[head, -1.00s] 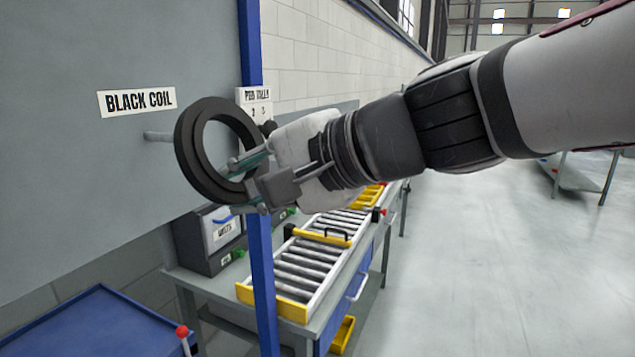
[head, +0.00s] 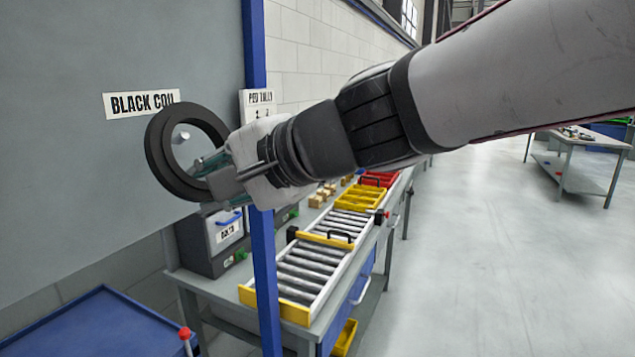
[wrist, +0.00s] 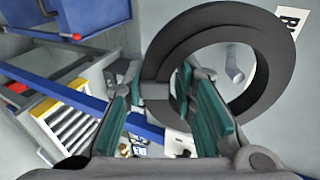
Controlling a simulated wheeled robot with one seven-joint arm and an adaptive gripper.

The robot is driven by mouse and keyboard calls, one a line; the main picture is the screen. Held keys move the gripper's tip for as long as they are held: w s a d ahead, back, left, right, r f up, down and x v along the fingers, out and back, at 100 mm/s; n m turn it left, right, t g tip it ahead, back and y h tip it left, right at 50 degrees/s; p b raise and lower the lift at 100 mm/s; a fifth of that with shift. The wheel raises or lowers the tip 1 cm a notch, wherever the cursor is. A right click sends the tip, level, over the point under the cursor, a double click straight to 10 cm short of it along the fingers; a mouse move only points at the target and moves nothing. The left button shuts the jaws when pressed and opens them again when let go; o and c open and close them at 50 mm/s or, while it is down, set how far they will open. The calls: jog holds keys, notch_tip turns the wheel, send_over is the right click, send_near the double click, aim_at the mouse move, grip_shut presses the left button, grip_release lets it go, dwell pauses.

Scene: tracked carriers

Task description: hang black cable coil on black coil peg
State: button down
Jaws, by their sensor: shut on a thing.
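The black cable coil (head: 158,166) is a thick dark ring held up in front of the grey panel. My gripper (head: 208,180) is shut on its near right rim; the wrist view shows the coil (wrist: 275,50) with its left rim between my fingers (wrist: 165,92). The black coil peg (head: 181,137) is a short grey rod on the panel below the BLACK COIL label (head: 140,103). It shows through the ring's opening in the head view, and the peg (wrist: 234,62) also shows inside the ring in the wrist view. I cannot tell whether its tip has passed into the ring.
A blue post (head: 258,220) edges the panel just behind my gripper, with a PEG TALLY card (head: 258,104) on it. Below are a roller conveyor (head: 315,265) on a bench and a blue tray (head: 100,325).

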jog(key=shift+w+a+f, duration=0.1)
jog(key=shift+w+a, duration=0.15)
jog(key=shift+a, duration=0.35)
jog(key=shift+w+a, duration=0.2)
jog(key=shift+a, duration=0.35)
jog(key=shift+w+a+f+b, duration=0.2)
jog(key=shift+a+f+b, duration=0.25)
jog(key=shift+b, duration=0.15)
jog(key=c, duration=1.2)
grip_release()
jog(key=shift+c, duration=0.2)
jog(key=v, duration=1.1)
jog(key=s+d+f+n+h, duration=0.1)
jog(key=s+d+f+h, duration=0.2)
jog(key=d+f, duration=0.3)
jog(key=s+d+f+n+g+h, duration=0.1)
jog(key=d+f+h, duration=0.4)
jog(key=d, duration=0.8)
jog(key=s+d+f+n+h, duration=0.3)
jog(key=s+d+f, duration=0.3)
jog(key=d+f, duration=0.3)
jog(key=shift+d+h, duration=0.4)
